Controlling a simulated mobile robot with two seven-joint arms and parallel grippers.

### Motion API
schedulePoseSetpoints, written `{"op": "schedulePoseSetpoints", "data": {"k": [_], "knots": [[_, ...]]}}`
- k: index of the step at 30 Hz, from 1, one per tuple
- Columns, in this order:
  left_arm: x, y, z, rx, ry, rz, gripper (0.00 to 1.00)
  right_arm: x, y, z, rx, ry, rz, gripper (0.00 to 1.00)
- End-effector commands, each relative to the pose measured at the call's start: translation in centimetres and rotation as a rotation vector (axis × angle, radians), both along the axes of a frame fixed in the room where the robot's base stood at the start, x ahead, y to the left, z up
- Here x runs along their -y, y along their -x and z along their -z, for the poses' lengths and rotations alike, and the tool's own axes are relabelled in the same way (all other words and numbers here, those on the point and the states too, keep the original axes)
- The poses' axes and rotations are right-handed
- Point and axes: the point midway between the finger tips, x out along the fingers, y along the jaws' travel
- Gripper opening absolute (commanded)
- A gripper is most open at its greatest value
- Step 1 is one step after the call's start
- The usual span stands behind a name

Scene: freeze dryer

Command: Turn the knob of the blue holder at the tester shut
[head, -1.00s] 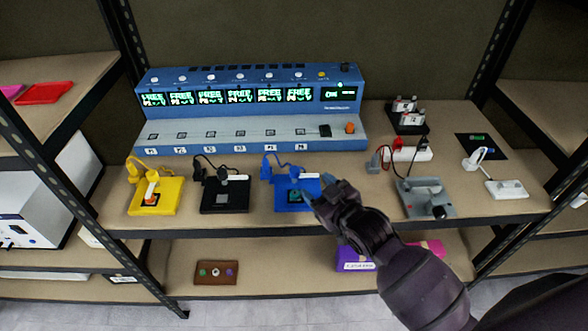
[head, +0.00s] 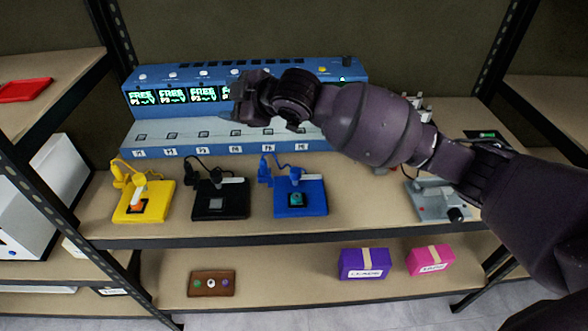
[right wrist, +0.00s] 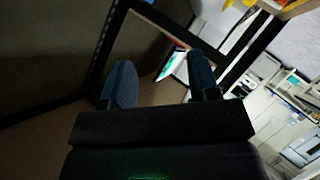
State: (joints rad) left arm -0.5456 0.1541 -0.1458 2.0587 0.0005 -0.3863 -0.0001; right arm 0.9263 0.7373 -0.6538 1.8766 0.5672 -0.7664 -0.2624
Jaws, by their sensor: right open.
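The blue holder (head: 301,203) lies on the shelf board in front of the tester, with a small teal piece (head: 297,199) in its dark centre. Its blue plug and cable (head: 267,171) stand at its back left, and a light lever-like part with a white tag lies across its back. The tester (head: 135,106) is a long blue unit with green displays. My right gripper (head: 236,116) is raised in front of the tester's displays, away from the blue holder. In the right wrist view its two fingers (right wrist: 162,88) are apart with nothing between them.
A black holder (head: 222,206) and a yellow holder (head: 160,207) stand left of the blue one. A grey holder (head: 425,206) is at the right, partly behind my arm. Purple (head: 363,267) and pink (head: 430,262) boxes and a brown block (head: 212,289) are on the lower shelf.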

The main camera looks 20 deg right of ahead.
Motion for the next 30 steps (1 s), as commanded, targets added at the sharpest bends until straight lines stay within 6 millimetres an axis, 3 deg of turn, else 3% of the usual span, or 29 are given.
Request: {"op": "schedulePoseSetpoints", "data": {"k": [6, 14, 17, 24, 30], "knots": [[0.1, 0.2, 0.9, -0.013, 0.001, 0.003, 0.43, 1.1, -1.9, -0.2, -0.066, 0.27, -0.056, 0.56], [0.3, -0.5, 0.9, -0.01, 0.002, 0.007, 0.43, 4.6, -1.9, 1.2, -0.219, 0.58, -0.136, 0.56], [0.4, -0.7, 0.8, -0.008, 0.003, 0.008, 0.43, 6.5, -1.1, 2.5, -0.311, 0.693, -0.189, 0.56], [0.4, -1.0, -0.1, 0.006, 0.003, 0.009, 0.43, 9.8, 3.3, 6.4, -0.56, 0.906, -0.427, 0.56], [0.3, -0.8, -0.2, 0.0, 0.002, 0.007, 0.43, 11.2, 5.6, 6.7, -0.637, 1.024, -0.637, 0.56]]}}
